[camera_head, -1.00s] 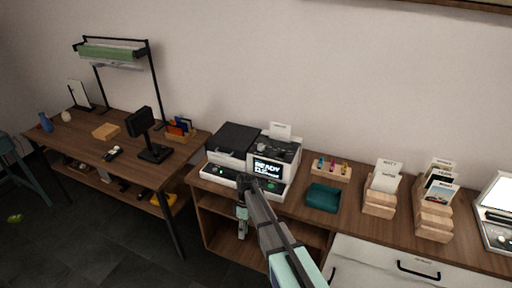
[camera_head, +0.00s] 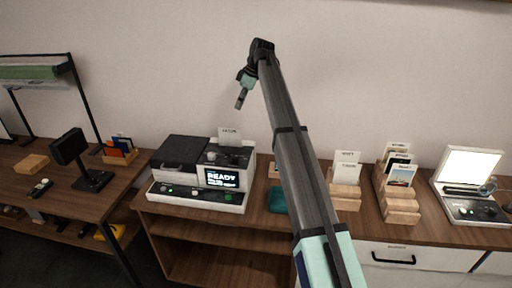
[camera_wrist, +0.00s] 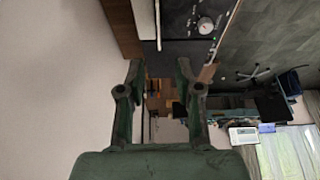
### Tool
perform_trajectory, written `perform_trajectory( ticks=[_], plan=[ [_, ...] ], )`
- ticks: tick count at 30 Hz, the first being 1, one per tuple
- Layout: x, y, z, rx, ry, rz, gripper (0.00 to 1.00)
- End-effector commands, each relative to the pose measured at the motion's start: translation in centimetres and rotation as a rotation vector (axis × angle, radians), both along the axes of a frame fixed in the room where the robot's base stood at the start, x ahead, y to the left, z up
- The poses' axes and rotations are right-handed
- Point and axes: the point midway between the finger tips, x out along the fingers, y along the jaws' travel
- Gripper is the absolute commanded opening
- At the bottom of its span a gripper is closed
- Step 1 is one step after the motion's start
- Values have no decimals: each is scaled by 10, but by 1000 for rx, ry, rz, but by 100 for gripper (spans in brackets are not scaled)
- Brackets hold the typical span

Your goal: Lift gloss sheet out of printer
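The printer (camera_head: 215,158) is a black and white machine on the wooden counter, with a lit screen reading READY. A small white sheet (camera_head: 229,136) with dark lettering stands upright from its top at the back; the lettering is too small to read. My gripper (camera_head: 241,98) is in the air above the printer, up and slightly right of the sheet, not touching it. In the wrist view my gripper (camera_wrist: 160,68) shows two fingers spread apart with nothing between them. A black surface with a knob (camera_wrist: 206,25) shows beyond the fingers, likely the printer's top.
A teal tray (camera_head: 278,199) sits right of the printer, partly behind my arm. Wooden card holders (camera_head: 400,205) stand further right, then a light box (camera_head: 470,165). On the left desk are a dark monitor stand (camera_head: 92,180) and a card box (camera_head: 120,155). The wall is close behind.

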Motion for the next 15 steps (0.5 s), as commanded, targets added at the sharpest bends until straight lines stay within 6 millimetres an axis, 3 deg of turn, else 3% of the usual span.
perform_trajectory(
  ticks=[5, 15],
  plan=[
    [1, 6, -4, 5, -6, -3, 34],
    [5, 30, -63, 4, -5, -4, 34]
  ],
)
